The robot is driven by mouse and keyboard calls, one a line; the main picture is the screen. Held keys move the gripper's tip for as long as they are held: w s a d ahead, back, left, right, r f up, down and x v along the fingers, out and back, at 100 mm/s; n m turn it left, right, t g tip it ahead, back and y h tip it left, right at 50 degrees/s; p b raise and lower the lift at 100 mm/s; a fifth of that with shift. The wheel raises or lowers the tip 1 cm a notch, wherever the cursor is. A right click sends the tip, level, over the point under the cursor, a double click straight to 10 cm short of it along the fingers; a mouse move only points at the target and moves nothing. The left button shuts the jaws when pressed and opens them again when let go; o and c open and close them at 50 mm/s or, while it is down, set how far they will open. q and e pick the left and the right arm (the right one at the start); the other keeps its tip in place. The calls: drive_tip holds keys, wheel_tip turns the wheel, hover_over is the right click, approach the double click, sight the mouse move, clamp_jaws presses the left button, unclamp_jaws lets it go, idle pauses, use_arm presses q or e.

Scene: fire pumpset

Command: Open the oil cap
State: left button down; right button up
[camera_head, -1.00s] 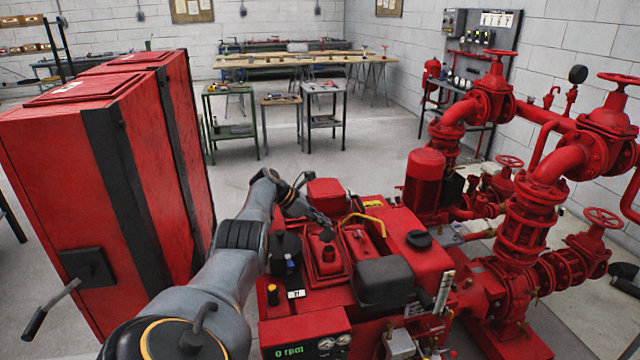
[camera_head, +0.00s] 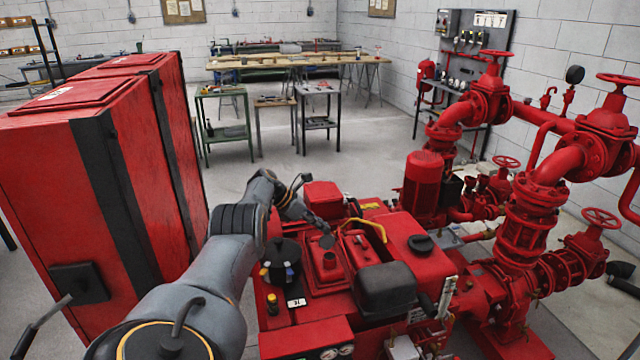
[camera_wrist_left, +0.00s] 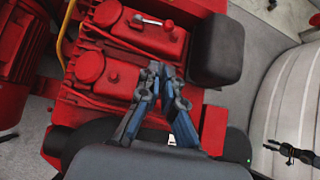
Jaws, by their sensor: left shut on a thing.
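The oil cap (camera_head: 327,242) is a small dark disc just above the red filler neck (camera_head: 329,261) on the near rocker cover of the red engine (camera_head: 335,290). A small gap seems to show between cap and neck. My left gripper (camera_head: 319,228) comes in from the left and is shut on the cap, its fingertips at the cap's upper left. In the left wrist view the fingers (camera_wrist_left: 161,70) meet at their tips over the engine; the cap is hard to make out there.
A dark box (camera_head: 385,287) and a yellow pipe (camera_head: 368,226) are close on the engine. Red cabinets (camera_head: 140,160) stand left, red pump piping (camera_head: 535,200) right. Open floor lies behind the engine.

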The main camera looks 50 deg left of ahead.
use_arm(q)
drive_tip(key=c, duration=1.5)
unclamp_jaws()
drive_tip(key=shift+w, duration=0.1)
drive_tip(key=v, duration=1.1)
drive_tip(key=shift+s+a+r, duration=0.1)
drive_tip(key=shift+s+r, duration=0.15)
drive_tip(key=shift+s, duration=0.05)
